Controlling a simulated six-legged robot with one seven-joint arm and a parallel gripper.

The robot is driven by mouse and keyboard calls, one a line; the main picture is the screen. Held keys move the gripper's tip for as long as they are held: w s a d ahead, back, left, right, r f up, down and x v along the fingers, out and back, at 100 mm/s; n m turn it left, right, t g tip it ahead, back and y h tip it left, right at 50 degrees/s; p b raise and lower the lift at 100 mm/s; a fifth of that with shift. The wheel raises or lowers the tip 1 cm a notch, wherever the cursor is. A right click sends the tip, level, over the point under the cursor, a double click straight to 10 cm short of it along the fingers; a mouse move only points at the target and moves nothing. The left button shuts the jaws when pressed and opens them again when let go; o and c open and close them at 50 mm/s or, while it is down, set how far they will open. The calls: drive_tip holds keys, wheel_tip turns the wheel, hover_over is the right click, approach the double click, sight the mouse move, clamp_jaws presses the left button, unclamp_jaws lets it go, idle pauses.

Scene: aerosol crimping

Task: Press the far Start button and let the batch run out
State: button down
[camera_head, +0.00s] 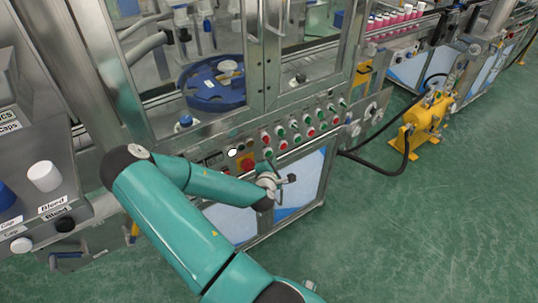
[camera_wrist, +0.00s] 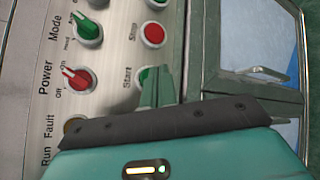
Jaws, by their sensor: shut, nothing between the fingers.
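The machine's control panel (camera_head: 225,160) runs along its lower front edge, with rows of red and green controls. In the wrist view, a green button (camera_wrist: 146,75) labelled Start lies just beyond my gripper (camera_wrist: 158,82), whose shut fingers partly hide it. I cannot tell whether the fingertips touch the button. A red Stop button (camera_wrist: 153,35) is above it in that picture. In the head view, my gripper (camera_head: 289,179) is at the panel's lower front. I cannot tell there which button it faces.
A red Power knob (camera_wrist: 78,80) and a green Mode knob (camera_wrist: 89,30) sit beside the buttons. Behind the frame is a blue round turntable (camera_head: 200,95). A yellow motor unit (camera_head: 430,115) with a black hose stands on the open green floor at right.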

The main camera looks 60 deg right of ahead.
drive_tip(key=shift+w+d, duration=0.15)
drive_tip(key=shift+w, duration=0.2)
drive_tip(key=shift+w+d, duration=0.2)
drive_tip(key=shift+w, duration=0.15)
idle(0.8)
drive_tip(key=shift+s+a, duration=0.4)
drive_tip(key=shift+s, duration=0.35)
drive_tip(key=s, duration=0.1)
drive_tip(key=s+a, duration=0.1)
drive_tip(key=s, duration=0.1)
drive_tip(key=s+a, duration=0.1)
drive_tip(key=shift+s+a, duration=0.15)
drive_tip(key=shift+s, duration=0.05)
idle(1.1)
